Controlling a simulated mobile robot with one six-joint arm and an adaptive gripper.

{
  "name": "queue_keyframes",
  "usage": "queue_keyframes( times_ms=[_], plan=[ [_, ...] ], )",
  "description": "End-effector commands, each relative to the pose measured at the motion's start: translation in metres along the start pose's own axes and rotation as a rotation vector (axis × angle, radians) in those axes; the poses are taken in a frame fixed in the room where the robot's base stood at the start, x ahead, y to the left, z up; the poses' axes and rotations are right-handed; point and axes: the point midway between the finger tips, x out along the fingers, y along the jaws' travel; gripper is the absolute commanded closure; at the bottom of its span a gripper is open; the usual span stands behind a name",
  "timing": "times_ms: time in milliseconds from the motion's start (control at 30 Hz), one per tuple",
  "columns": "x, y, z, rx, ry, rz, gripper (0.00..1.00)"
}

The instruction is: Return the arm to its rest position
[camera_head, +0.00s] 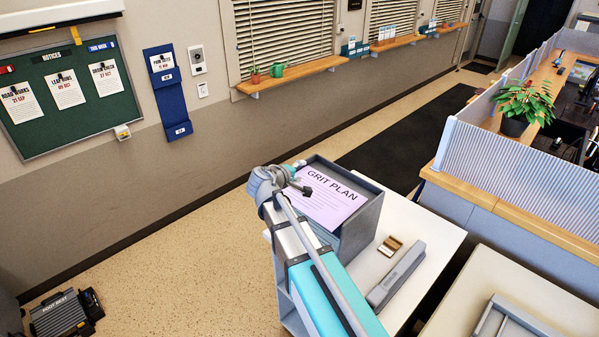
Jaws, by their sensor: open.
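My arm reaches up from the bottom middle, with its teal and grey links stretched out over the white table's left side. Its wrist is bent at the far end. My gripper (303,186) is small and partly hidden by the wrist, and it hangs at the left side of a grey open-topped box (362,217). It is open, with nothing seen between the fingers. A lilac sheet headed "GRIT PLAN" (330,203) lies in the box. I cannot tell whether the gripper touches the sheet.
The white table (433,237) also holds a long grey device (397,274) and a small brown item (390,246). A ribbed partition (510,180) with a plant (520,103) stands right. The wall with shelf (293,76) is behind. Speckled floor at left is mostly clear.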

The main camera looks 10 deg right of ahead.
Motion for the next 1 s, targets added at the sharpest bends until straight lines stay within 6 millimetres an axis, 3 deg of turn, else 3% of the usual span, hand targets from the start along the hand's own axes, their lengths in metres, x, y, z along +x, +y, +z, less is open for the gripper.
queue_keyframes(
  times_ms=[267,467,767,1000],
  plan=[
    [0.0,-0.001,0.0,0.0,0.0,0.0,0.34],
    [0.004,-0.008,0.015,0.038,-0.026,-0.05,0.34],
    [0.009,-0.047,0.082,0.228,-0.158,-0.308,0.34],
    [-0.005,-0.09,0.137,0.42,-0.289,-0.592,0.34]
  ],
)
